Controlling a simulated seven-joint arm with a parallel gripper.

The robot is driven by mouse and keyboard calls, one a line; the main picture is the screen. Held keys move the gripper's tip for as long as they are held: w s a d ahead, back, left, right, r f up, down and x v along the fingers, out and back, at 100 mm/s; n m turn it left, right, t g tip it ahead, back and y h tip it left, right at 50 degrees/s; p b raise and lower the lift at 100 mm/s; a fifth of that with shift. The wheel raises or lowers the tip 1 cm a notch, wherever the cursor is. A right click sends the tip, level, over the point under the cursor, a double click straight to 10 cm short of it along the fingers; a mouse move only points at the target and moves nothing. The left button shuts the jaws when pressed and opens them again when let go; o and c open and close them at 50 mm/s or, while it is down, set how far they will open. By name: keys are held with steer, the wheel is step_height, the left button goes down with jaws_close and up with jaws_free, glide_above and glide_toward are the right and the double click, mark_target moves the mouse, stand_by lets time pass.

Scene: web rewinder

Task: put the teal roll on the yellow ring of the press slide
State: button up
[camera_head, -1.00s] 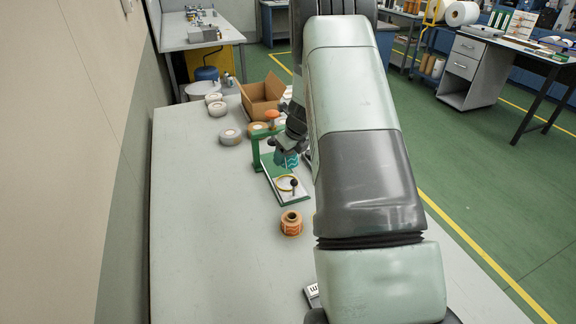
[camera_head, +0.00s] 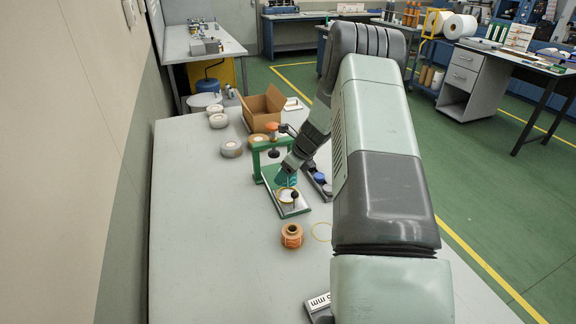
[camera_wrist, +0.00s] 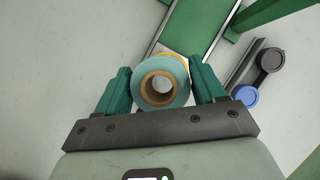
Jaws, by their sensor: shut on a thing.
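My gripper (camera_wrist: 160,88) is shut on the teal roll (camera_wrist: 146,68), one green finger on each side of it. The roll's brown core faces the wrist camera. In the head view the roll (camera_head: 286,180) is partly hidden by my gripper (camera_head: 288,172), just behind the yellow ring (camera_head: 285,201). The ring lies on the pale plate of the press slide (camera_head: 296,210). In the wrist view only a sliver of yellow shows past the roll's upper edge. I cannot tell whether the roll touches the ring.
The green press frame (camera_head: 257,160) stands over the slide's far end. An orange roll (camera_head: 291,236) stands in front. The table's left side is clear.

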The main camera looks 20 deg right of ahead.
steer(key=shift+f+n+y, duration=0.3)
steer(key=shift+f+n, duration=0.1)
steer(key=shift+f, duration=1.9)
steer(key=shift+f, duration=0.8)
steer(key=o, duration=1)
step_height(320, 180, up, 8)
steer(key=shift+f, duration=0.2)
stand_by(0.7)
stand_by(0.5)
